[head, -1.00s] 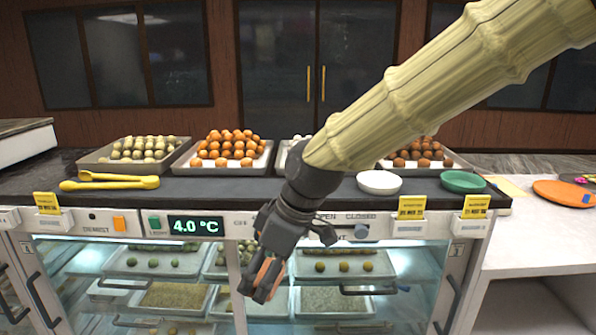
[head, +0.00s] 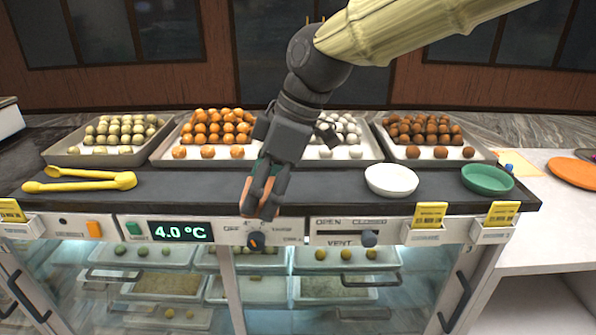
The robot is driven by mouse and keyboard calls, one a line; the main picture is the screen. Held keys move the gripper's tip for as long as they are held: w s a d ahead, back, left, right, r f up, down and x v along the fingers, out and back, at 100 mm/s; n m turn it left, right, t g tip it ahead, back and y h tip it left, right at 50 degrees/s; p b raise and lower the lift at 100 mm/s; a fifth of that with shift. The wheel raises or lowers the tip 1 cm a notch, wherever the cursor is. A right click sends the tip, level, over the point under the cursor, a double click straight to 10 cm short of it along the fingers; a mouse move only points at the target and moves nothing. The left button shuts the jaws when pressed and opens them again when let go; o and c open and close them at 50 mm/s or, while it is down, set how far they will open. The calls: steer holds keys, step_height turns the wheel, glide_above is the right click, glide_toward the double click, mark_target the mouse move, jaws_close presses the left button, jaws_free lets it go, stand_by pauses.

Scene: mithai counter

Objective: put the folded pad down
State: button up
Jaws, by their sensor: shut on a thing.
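My gripper (head: 262,205) points down over the front edge of the dark counter, just above the control panel. It is shut on a small terracotta-orange thing, which I take to be the folded pad (head: 267,196). Only slivers of it show; the dark fingers hide most of it, so its folds cannot be made out. The dark counter top (head: 325,197) lies behind and around the gripper. I cannot tell whether the pad touches the counter.
Yellow tongs (head: 85,180) lie at left. A white bowl (head: 391,180) and a green bowl (head: 487,179) stand at right. Several trays of sweets line the back. A dial (head: 256,241) sits below the gripper. The counter between tongs and white bowl looks clear.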

steer(key=p, duration=0.5)
glide_above(294, 185)
steer(key=shift+s+d+f, duration=0.4)
steer(key=shift+d+f, duration=0.05)
steer(key=shift+f, duration=0.05)
steer(key=shift+w+d+f, duration=0.15)
steer(key=shift+w, duration=0.25)
steer(key=shift+s+d+f+p, duration=0.1)
steer(key=shift+s+f+p, duration=0.05)
steer(key=shift+f+p, duration=0.4)
step_height(294, 185, down, 2)
steer(key=shift+f+p, duration=0.25)
steer(key=shift+p, duration=0.25)
steer(key=shift+f, duration=0.1)
steer(key=o, duration=1)
